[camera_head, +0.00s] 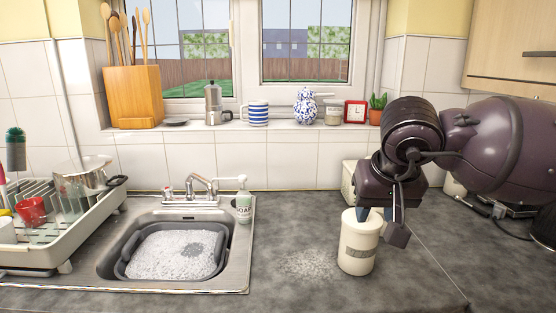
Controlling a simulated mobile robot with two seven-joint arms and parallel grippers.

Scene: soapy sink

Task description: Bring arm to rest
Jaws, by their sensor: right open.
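My right arm comes in from the right, and my right gripper (378,220) points down at a cream canister (358,250) on the countertop. The fingers are at the canister's upper rim, open; I cannot tell whether they touch it. The canister stands upright and has a grey label on its front. My left gripper and arm are not in view.
A sink (235,270) with a grey basin of suds (175,255) is at left centre. A soap bottle (243,207) stands beside the tap (200,188). A dish rack (40,255) is at far left. Another cream container (348,182) stands behind my gripper.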

